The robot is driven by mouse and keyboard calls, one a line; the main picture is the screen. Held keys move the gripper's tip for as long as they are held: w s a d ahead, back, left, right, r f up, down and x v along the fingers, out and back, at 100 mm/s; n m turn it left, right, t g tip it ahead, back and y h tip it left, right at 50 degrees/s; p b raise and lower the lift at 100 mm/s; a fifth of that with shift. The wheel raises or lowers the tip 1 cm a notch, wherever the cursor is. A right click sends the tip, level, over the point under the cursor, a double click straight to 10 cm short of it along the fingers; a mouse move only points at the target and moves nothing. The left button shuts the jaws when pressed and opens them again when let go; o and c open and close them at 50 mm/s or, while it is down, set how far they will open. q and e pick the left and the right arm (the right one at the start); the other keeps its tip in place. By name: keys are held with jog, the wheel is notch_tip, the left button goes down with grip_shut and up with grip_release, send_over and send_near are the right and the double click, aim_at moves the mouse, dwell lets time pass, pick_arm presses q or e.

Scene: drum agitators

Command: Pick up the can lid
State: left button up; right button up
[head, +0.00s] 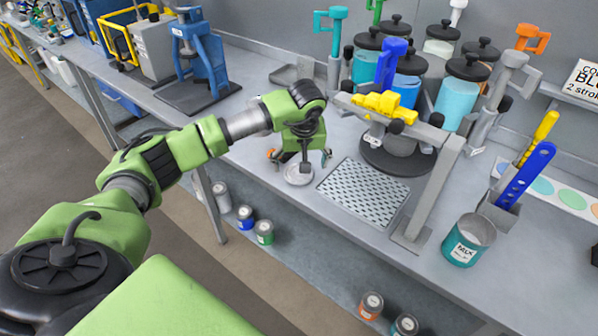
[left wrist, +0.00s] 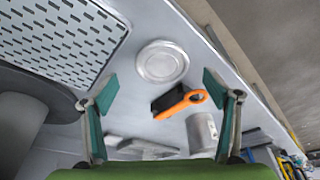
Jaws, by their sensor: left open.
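The can lid (head: 299,175) is a round, flat, silvery disc lying on the grey bench near its front edge. It also shows whole in the left wrist view (left wrist: 162,62), just beyond the fingertips. My left gripper (head: 300,160) is over the lid, with its fingers spread to either side. In the left wrist view the gripper (left wrist: 160,87) is open with nothing between its two teal-padded fingers. I cannot tell the exact height of the fingers above the lid. My right gripper is not in view.
A perforated grate (head: 363,195) lies right of the lid. A grey stand (head: 428,185) and a teal can (head: 468,240) are farther right. In the left wrist view, an orange-handled tool (left wrist: 182,101) and a metal can (left wrist: 202,131) are near the lid. Drum containers line the back.

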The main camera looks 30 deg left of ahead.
aim_at(299, 175)
pick_arm(q)
jog(key=shift+p+x, duration=0.6)
jog(key=shift+x, duration=1.35)
jog(key=shift+a, duration=0.2)
jog(key=c, duration=0.9)
jog(key=shift+r, duration=0.15)
jog(key=shift+c, duration=0.3)
